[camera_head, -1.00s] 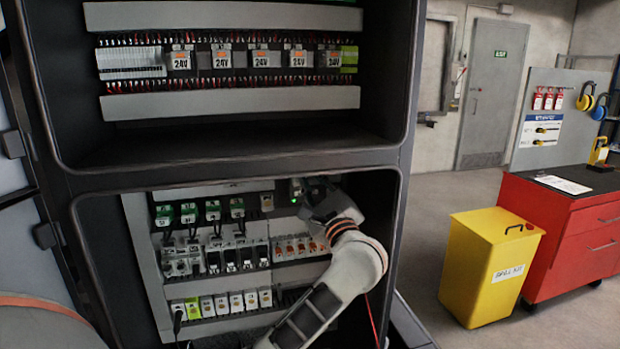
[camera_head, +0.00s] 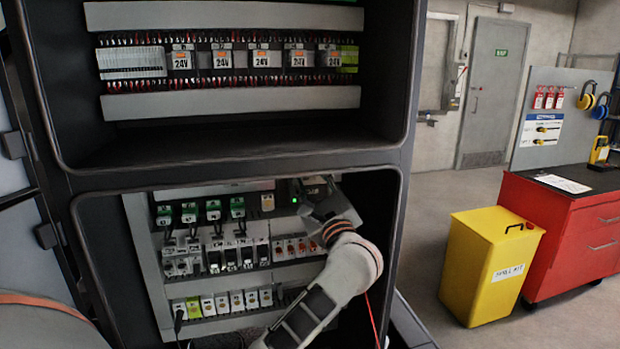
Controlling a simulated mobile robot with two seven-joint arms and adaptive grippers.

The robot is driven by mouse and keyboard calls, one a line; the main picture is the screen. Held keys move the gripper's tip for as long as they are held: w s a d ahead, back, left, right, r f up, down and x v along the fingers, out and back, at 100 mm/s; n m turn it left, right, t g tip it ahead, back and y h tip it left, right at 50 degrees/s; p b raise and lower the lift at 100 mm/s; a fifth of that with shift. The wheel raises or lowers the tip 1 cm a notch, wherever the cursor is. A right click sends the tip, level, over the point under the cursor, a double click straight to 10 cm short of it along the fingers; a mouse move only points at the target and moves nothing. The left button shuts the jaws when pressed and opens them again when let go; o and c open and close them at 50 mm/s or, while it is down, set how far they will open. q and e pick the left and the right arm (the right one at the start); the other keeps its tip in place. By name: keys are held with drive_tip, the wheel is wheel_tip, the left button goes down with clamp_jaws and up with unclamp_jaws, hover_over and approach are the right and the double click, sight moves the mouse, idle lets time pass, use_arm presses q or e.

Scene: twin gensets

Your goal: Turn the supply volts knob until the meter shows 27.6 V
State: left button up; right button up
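My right arm reaches into the lower bay of the open cabinet (camera_head: 392,260). My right gripper (camera_head: 318,198) is at the upper right of the lower panel, against a small dark unit (camera_head: 315,183) with a lit green light (camera_head: 294,200). The gripper's fingertips are hidden behind its own body, so I cannot tell whether they are open or shut. The supply volts knob and the meter cannot be made out; the gripper covers part of that unit. No reading is legible. My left gripper is not in view; only part of my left arm may show at the lower left.
Rows of breakers and terminals (camera_head: 240,258) fill the lower panel left of my arm. A thin red wire (camera_head: 371,318) hangs beside my forearm. The upper bay holds several 24V relays (camera_head: 262,58). A yellow bin (camera_head: 488,265) and red cabinet (camera_head: 565,235) stand right, on open floor.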

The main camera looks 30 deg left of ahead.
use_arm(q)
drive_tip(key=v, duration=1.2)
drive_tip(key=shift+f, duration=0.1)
